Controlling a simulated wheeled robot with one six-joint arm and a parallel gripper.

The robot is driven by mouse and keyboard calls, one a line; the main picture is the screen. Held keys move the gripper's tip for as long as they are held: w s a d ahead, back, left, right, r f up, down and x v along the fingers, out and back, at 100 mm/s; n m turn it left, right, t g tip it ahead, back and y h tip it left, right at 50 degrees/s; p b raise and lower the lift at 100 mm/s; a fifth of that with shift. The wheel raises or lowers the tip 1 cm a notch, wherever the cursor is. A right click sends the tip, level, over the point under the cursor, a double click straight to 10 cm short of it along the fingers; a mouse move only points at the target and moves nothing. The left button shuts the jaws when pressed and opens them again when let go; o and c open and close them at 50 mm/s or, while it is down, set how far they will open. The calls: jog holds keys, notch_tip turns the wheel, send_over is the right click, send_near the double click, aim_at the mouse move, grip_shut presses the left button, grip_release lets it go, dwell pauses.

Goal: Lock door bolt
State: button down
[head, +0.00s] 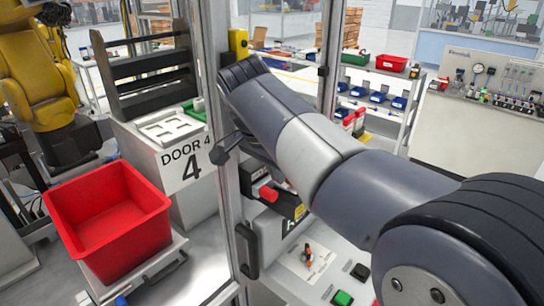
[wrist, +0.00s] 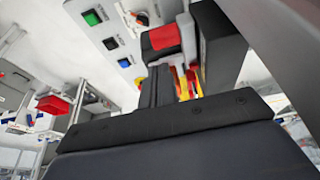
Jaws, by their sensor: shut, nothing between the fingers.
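The door bolt shows in the head view as a black unit with a red handle (head: 268,194) on the door frame, partly hidden behind my arm. In the wrist view the red part (wrist: 165,37) sits on a black block near the top centre. My gripper (wrist: 158,72) is shut and empty just below that block in the wrist view; I cannot tell whether it touches. My arm hides the gripper in the head view. Yellow and red parts (wrist: 189,82) show right beside the fingers. Whether the bolt is thrown cannot be told.
A black door handle (head: 246,250) is on the frame below. A panel with a green button (head: 342,298) stands lower right. A red bin (head: 108,215) sits at left beside the DOOR 4 sign (head: 186,163). A large dark part (wrist: 222,42) stands close on the right in the wrist view.

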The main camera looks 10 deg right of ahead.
aim_at(265, 191)
jog(key=shift+x, duration=1.7)
jog(key=s+a, duration=0.1)
jog(key=a, duration=0.1)
jog(key=s+a, duration=0.1)
jog(key=shift+s+a, duration=0.35)
jog(key=shift+r, duration=0.1)
